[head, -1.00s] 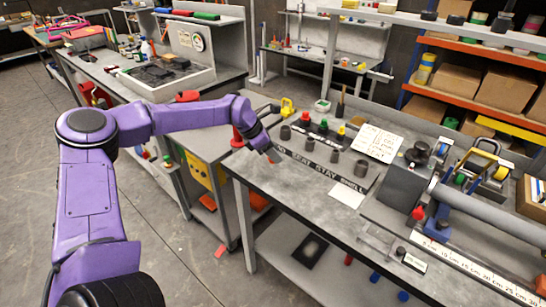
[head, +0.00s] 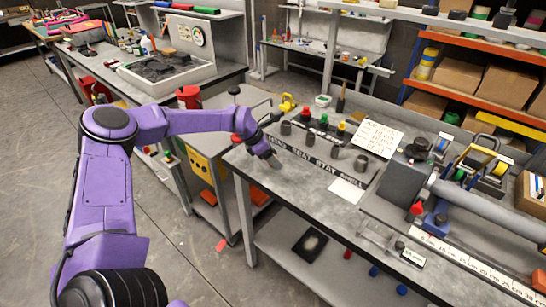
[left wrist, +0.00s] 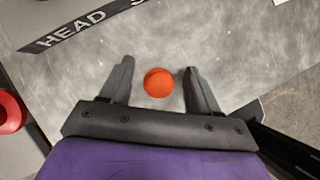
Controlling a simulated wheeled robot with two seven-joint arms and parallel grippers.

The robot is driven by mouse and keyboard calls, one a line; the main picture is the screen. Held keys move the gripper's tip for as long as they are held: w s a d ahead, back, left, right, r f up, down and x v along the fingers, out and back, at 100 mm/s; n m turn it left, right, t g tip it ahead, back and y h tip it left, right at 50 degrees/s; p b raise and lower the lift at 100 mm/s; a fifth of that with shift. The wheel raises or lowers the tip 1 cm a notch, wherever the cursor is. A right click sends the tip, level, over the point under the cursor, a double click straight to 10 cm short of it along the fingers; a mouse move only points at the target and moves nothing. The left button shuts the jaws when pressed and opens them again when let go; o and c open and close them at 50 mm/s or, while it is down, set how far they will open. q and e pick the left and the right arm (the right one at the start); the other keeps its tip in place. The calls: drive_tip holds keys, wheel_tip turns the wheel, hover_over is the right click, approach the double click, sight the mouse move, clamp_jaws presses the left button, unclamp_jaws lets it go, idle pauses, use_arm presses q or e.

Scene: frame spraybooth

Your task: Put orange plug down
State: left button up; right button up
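The orange plug (left wrist: 158,82) shows in the left wrist view as a round orange top, over the grey bench top between my left gripper's fingers. My left gripper (left wrist: 158,88) is open, with a visible gap on each side of the plug. In the head view my left gripper (head: 273,160) is low at the bench's near left corner, beside the "HEAD" end of the labelled strip (head: 318,168). I cannot make out the plug in the head view. My right gripper is not in view.
Grey cylinders (head: 335,152) stand along the strip, with red, green and yellow plugs (head: 323,121) behind them. A white card (head: 346,190) lies on the bench (head: 300,205). A grey fixture (head: 403,184) and long tube stand to the right. The near bench top is mostly clear.

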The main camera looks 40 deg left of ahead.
use_arm(q)
drive_tip(key=shift+s+a+r, duration=0.15)
drive_tip(key=shift+r, duration=0.35)
drive_tip(key=v, duration=1.1)
drive_tip(key=shift+b, duration=0.45)
